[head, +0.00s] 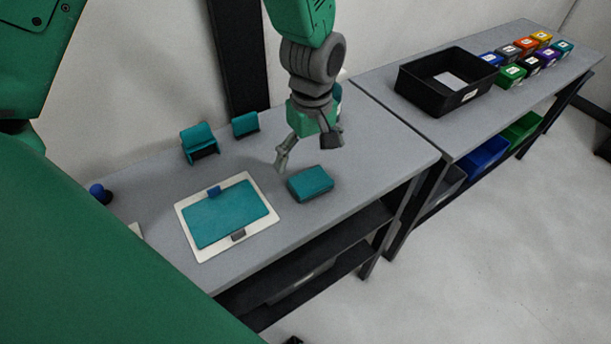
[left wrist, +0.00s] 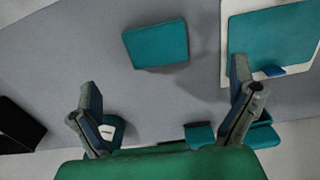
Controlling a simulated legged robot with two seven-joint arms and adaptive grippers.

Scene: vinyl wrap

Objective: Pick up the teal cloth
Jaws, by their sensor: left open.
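The teal cloth (head: 310,183) is a folded, block-like pad lying flat on the grey table, near its right front part. It also shows in the left wrist view (left wrist: 157,45), at the top middle, beyond the fingertips. My left gripper (head: 306,152) is above and just behind the cloth, with its fingers spread apart. In the left wrist view the left gripper (left wrist: 165,85) is open, with nothing between its fingers. The cloth looks clear of both fingers. My right gripper is not in view.
A white board with a teal panel (head: 232,214) lies left of the cloth. Two teal holders (head: 200,142) (head: 245,124) stand at the back. A black bin (head: 448,82) and several coloured boxes (head: 511,76) stand on the right table. Table around the cloth is clear.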

